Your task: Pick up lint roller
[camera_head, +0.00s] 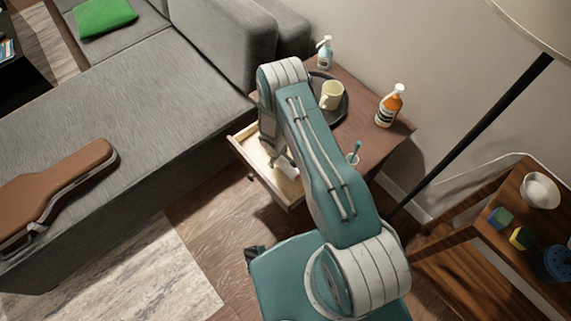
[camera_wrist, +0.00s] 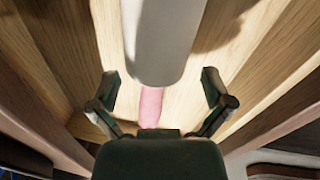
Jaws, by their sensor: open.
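The lint roller has a white cylinder and a pink handle. In the wrist view the lint roller (camera_wrist: 165,40) lies on the light wooden drawer floor, its handle pointing toward my gripper (camera_wrist: 160,85). My gripper is open, with one finger on each side of the roller's line and visible gaps on both sides. Contact is not visible. In the head view my arm reaches down into the open drawer (camera_head: 239,152) of the side table and hides much of it. A small white part in the drawer looks like the roller.
The side table (camera_head: 385,143) holds a tray with a mug (camera_head: 331,95), an orange bottle (camera_head: 390,105) and a pump bottle (camera_head: 324,52). A grey sofa (camera_head: 130,110) stands left, with a brown guitar case (camera_head: 60,185). A lamp pole (camera_head: 480,125) stands right. Drawer walls flank my gripper.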

